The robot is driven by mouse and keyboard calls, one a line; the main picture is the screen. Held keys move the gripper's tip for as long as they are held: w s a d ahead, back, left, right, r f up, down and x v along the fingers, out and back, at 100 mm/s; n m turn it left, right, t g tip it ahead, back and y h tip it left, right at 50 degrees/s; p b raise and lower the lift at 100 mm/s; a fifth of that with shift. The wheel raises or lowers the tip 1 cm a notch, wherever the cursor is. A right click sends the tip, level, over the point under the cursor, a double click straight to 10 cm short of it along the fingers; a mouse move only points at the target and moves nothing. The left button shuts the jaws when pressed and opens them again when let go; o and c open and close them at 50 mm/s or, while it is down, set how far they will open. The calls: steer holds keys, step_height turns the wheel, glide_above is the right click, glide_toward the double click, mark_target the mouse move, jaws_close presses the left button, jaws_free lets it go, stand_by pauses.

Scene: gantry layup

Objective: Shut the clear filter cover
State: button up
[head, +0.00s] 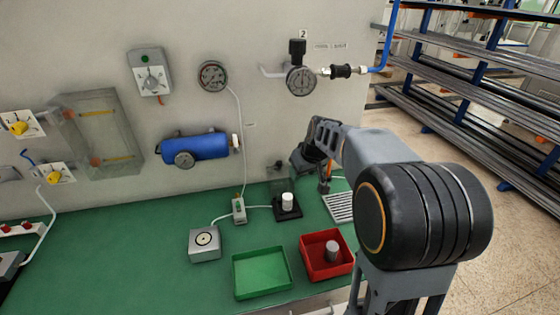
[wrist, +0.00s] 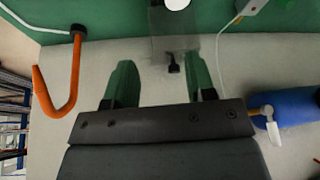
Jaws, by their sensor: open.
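The clear filter cover (wrist: 200,45) is a see-through panel with a small black knob (wrist: 173,67). In the head view the cover (head: 277,168) stands raised, above and behind a white cylinder (head: 287,200) on a black base (head: 288,214). My gripper (wrist: 160,78) is open, with its two green fingers on either side of the knob in the wrist view. I cannot tell whether either finger touches it. Nothing is visibly held. In the head view my arm hides most of my gripper.
An orange hook (wrist: 73,80) stands beside my gripper, and a blue tank (wrist: 298,108) is on the other side. A green tray (head: 262,273), a red bin (head: 318,266) with a grey cylinder, and a grey box (head: 205,244) stand on the green bench. A larger clear wall box (head: 103,130) is far left.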

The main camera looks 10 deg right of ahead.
steer(key=p, duration=0.3)
glide_above(279, 162)
steer(key=s, duration=0.3)
steer(key=shift+w+d+r, duration=0.1)
steer(key=shift+d, duration=0.35)
steer(key=x, duration=0.3)
steer(key=shift+w+f+p, duration=0.2)
steer(key=shift+p, duration=0.2)
steer(key=shift+x, duration=0.95)
jaws_close()
